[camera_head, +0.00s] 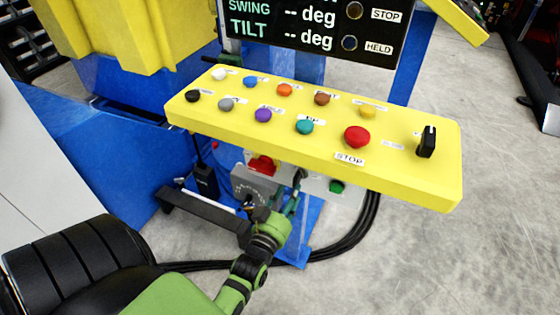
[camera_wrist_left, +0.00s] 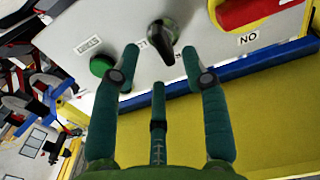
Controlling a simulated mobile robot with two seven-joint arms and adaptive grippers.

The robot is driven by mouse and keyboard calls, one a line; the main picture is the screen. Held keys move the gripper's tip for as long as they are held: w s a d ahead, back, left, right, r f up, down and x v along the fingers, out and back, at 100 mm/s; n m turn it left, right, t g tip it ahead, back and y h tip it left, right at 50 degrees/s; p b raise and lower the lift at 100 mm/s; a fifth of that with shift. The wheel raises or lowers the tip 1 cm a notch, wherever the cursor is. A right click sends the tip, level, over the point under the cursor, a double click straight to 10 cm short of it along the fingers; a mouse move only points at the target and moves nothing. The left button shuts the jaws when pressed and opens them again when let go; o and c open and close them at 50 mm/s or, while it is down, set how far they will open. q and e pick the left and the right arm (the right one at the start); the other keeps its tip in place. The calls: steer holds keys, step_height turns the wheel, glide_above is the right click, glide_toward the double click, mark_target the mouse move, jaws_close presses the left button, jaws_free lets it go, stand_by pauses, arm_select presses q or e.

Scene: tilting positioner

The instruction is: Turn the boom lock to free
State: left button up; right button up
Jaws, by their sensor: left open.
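A dark rotary knob (camera_wrist_left: 163,36) sits on the pale grey control box in the left wrist view, its small labels partly covered. I take it for the boom lock, but cannot read its name or setting. My left gripper (camera_wrist_left: 160,54) is open, with its two outer fingertips either side of the knob and its third finger below. Contact cannot be told. In the head view the left gripper (camera_head: 291,197) is under the yellow panel, and hides the knob. My right gripper is not in view.
A green button (camera_wrist_left: 102,66) is left of the knob; a red handle (camera_wrist_left: 240,12) marked ON is at the upper right. The yellow panel (camera_head: 300,130), with several buttons and a black selector (camera_head: 427,141), overhangs my left gripper. Black cables (camera_head: 350,235) hang close by.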

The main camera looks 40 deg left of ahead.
arm_select(q)
steer(key=v, duration=0.7)
steer(key=shift+s, duration=0.35)
steer(key=shift+d, duration=0.1)
